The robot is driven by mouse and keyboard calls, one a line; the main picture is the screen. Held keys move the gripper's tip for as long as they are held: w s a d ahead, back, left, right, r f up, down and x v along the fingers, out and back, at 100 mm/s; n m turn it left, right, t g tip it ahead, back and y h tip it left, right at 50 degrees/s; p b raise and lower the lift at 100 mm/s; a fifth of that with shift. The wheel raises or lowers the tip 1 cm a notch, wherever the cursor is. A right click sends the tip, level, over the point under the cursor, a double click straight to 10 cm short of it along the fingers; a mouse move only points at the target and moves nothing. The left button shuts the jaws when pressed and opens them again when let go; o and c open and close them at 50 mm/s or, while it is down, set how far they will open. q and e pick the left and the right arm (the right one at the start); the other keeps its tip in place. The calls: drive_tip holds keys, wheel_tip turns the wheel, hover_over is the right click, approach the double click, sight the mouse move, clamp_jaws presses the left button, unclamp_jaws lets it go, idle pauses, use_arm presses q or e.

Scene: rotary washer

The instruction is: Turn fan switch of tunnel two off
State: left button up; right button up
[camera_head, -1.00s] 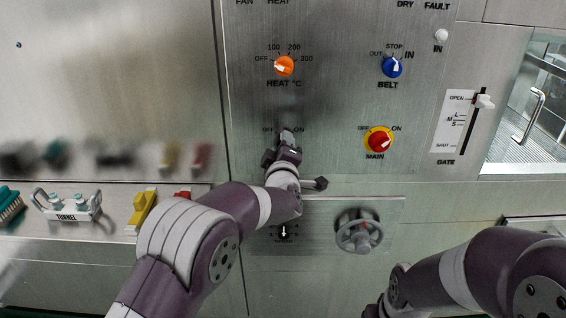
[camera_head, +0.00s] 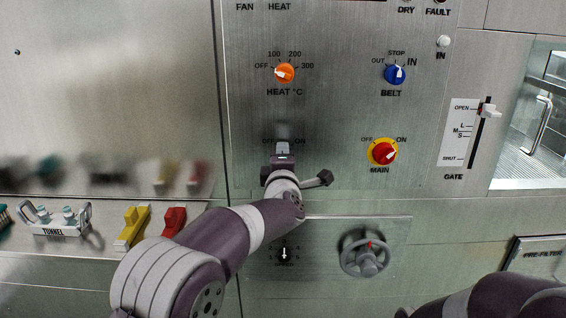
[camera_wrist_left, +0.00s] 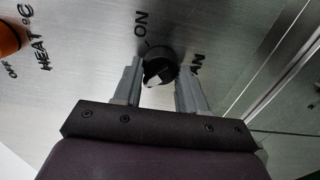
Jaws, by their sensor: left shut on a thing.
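The fan switch is a black knob with a light pointer (camera_wrist_left: 158,68) in the left wrist view, with ON and part of FAN printed beside it. My left gripper (camera_wrist_left: 161,82) has one finger on each side of the knob and is shut on it. I cannot tell which mark the pointer faces. In the head view my left gripper (camera_head: 283,148) covers the knob, between the printed OFF and ON. No tunnel number is readable near it. My right gripper is out of view; only part of my right arm shows at the lower right.
The orange HEAT knob (camera_head: 284,73) is above, the blue BELT knob (camera_head: 395,74) at the upper right, and the red and yellow MAIN knob (camera_head: 382,151) to the right. A grey handwheel (camera_head: 364,254) sits below right. The GATE slider (camera_head: 489,111) is farther right.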

use_arm(q)
drive_tip(key=o, duration=1)
drive_tip(key=s+b, duration=0.1)
drive_tip(key=s, duration=1.1)
drive_tip(key=shift+s, duration=0.35)
